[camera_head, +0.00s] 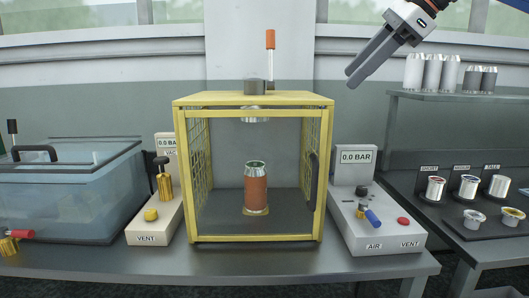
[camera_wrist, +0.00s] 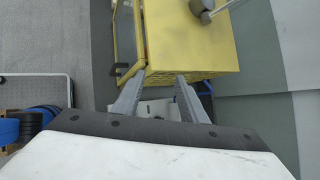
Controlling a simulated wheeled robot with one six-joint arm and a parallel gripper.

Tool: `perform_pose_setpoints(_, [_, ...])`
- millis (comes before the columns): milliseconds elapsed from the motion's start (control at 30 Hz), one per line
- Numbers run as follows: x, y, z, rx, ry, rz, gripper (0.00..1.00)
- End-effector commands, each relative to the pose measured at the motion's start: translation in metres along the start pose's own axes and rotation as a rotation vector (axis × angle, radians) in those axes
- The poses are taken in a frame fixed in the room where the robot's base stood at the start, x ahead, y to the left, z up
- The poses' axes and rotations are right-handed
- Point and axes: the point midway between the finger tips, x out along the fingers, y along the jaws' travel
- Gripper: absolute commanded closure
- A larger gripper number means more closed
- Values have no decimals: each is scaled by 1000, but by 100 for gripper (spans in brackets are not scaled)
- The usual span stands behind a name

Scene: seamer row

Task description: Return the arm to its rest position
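My gripper (camera_head: 351,78) is at the upper right of the head view, raised above and to the right of the yellow cage (camera_head: 254,100), its fingers pointing down and left. In the wrist view my gripper (camera_wrist: 160,74) shows two grey fingers apart with nothing held between them. The yellow cage (camera_wrist: 195,40) lies beyond the fingertips there. A copper-coloured can (camera_head: 256,190) stands upright inside the cage, below a metal seaming head (camera_head: 254,116).
A pressure panel (camera_head: 375,225) with a blue-handled valve stands right of the cage, a vacuum panel (camera_head: 152,215) left. A clear lidded tank (camera_head: 70,195) is at far left. A shelf (camera_head: 450,97) with several cans is on the right. The air around my gripper looks clear.

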Motion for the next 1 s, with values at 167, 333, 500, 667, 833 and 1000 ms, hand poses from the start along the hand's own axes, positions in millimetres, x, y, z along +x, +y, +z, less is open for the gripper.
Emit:
perform_pose_setpoints(167, [44,53,-59,-289,113,8,61])
perform_pose_setpoints(333, [86,110,-120,-595,221,56,61])
perform_pose_setpoints(500, [128,176,-186,-924,314,147,61])
perform_pose_setpoints(667, [166,241,-249,-1247,380,266,61])
perform_pose_setpoints(833, [198,300,-303,-1538,410,391,61])
perform_pose_setpoints(1000, [215,332,-332,-1702,414,467,61])
